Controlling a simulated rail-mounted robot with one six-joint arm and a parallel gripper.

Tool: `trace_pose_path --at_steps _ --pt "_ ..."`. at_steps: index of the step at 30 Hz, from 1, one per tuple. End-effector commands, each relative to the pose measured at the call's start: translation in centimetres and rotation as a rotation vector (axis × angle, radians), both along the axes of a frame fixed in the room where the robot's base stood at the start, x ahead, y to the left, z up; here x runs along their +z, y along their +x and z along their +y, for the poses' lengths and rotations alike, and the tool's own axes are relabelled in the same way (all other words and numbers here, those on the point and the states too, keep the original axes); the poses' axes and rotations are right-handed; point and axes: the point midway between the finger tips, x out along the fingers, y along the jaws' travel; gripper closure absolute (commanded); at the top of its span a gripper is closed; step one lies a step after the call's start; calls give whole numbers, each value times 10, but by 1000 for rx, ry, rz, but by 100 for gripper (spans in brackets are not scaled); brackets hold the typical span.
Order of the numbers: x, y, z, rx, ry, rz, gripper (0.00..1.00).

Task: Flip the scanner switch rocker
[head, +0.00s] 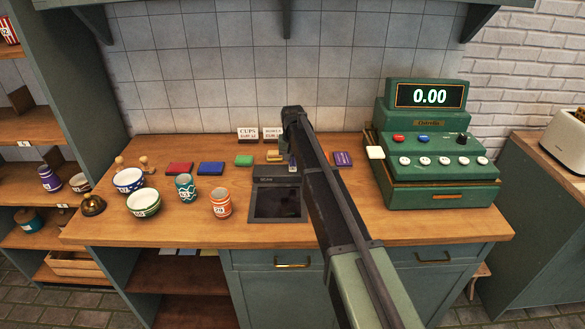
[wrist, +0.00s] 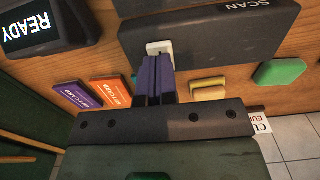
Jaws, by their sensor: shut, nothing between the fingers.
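The scanner (head: 277,200) is a dark flat unit with a black glass plate on the wooden counter. In the wrist view the scanner's dark housing (wrist: 215,32) carries the word SCAN. A white switch rocker (wrist: 158,47) sits at the edge of this housing. My gripper (wrist: 157,62) is shut and empty, its purple-tinted fingers side by side, with the tips right at the rocker. The fingers hide part of the rocker, so I cannot tell contact or which way it is tipped. In the head view my gripper (head: 292,165) is at the scanner's back edge.
A display (wrist: 45,22) reading READY stands beside the scanner. Gift cards (wrist: 88,95), a yellow block (wrist: 208,88) and a green block (wrist: 280,72) lie close by. The green cash register (head: 435,150) is at right; cups (head: 221,203) and bowls (head: 143,203) are at left.

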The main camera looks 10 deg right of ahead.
Motion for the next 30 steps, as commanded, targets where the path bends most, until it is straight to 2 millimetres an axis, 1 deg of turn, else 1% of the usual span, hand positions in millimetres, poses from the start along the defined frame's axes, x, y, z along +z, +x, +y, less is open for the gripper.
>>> trace_pose_path --at_steps 30 --pt "-16 0 0 0 0 0 100"
